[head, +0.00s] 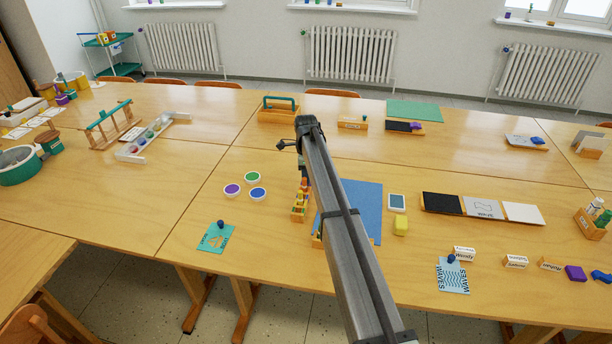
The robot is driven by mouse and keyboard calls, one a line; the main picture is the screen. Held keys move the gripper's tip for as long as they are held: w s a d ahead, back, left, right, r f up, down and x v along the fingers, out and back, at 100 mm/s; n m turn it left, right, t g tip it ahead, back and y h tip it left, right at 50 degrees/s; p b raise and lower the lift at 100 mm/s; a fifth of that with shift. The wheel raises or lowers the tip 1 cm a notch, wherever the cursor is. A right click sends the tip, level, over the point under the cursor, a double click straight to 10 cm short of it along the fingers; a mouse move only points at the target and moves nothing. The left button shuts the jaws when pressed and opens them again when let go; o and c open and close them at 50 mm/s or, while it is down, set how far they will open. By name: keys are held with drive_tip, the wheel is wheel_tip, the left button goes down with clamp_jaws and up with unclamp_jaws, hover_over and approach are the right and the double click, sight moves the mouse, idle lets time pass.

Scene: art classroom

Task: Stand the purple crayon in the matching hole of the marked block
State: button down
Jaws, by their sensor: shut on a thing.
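A wooden block (297,216) with several upright yellow, orange and red crayon-like pegs stands at the left edge of the blue mat, in the middle of the near table. Another small wooden piece (317,241) shows nearer, partly covered by my arm. My gripper (303,174) is a small dark part below the end of my arm, just behind the block. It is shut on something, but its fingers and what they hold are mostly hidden. I cannot make out the purple crayon, the block's marks or its holes.
The blue mat (364,205) lies under my arm. Three small paint pots (254,177) stand left of the block. Table surface between pots and block is clear.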

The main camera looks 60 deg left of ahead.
drive_tip(key=c, duration=1)
unclamp_jaws()
drive_tip(key=shift+o, duration=1.1)
drive_tip(key=shift+r, duration=0.1)
drive_tip(key=shift+r, duration=2.9)
drive_tip(key=shift+w, duration=0.1)
